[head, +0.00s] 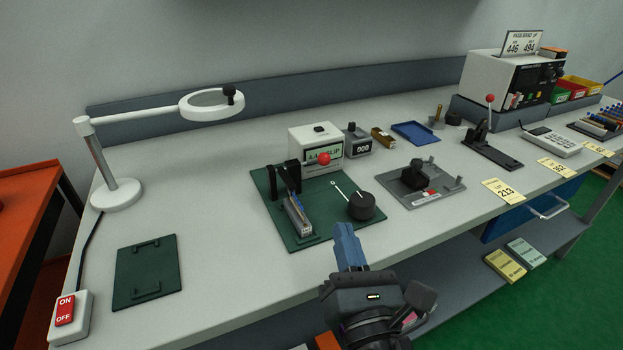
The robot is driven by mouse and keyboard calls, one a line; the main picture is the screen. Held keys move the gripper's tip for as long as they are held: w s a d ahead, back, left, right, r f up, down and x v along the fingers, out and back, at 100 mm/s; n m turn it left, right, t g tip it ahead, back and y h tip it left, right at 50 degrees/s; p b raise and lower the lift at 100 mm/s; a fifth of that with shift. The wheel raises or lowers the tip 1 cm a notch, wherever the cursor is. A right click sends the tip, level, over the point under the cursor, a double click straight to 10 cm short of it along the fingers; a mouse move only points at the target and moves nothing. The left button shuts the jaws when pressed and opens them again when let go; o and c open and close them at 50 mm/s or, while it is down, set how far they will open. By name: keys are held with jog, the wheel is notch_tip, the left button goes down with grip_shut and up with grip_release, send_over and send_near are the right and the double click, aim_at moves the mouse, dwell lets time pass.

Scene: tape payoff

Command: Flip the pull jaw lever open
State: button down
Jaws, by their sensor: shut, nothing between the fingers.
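My gripper (344,230) is shut and empty, its blue fingers together at the front edge of a green fixture plate (325,231). A red ball (323,158) shows in front of the display box, behind and left of my gripper. It may be the end of the pull jaw lever, but its arm cannot be made out. My gripper is apart from the ball and nearest the knob.
Right of the plate is a grey fixture (423,188) with a black block. Farther right stands a black press (482,140) with a red-balled lever. A magnifier lamp (117,193) and a dark green plate (148,272) are at left. Bare bench lies between the two green plates.

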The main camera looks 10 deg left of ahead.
jog(key=shift+w+a+r, duration=0.2)
jog(key=shift+w+a, duration=0.05)
jog(key=shift+a, duration=0.15)
jog(key=shift+w+r, duration=0.1)
jog(key=shift+w, duration=0.1)
jog(key=p+x, duration=0.1)
jog(key=x, duration=0.8)
jog(key=shift+w+a, duration=0.1)
jog(key=shift+w, duration=0.15)
jog(key=shift+r, duration=0.15)
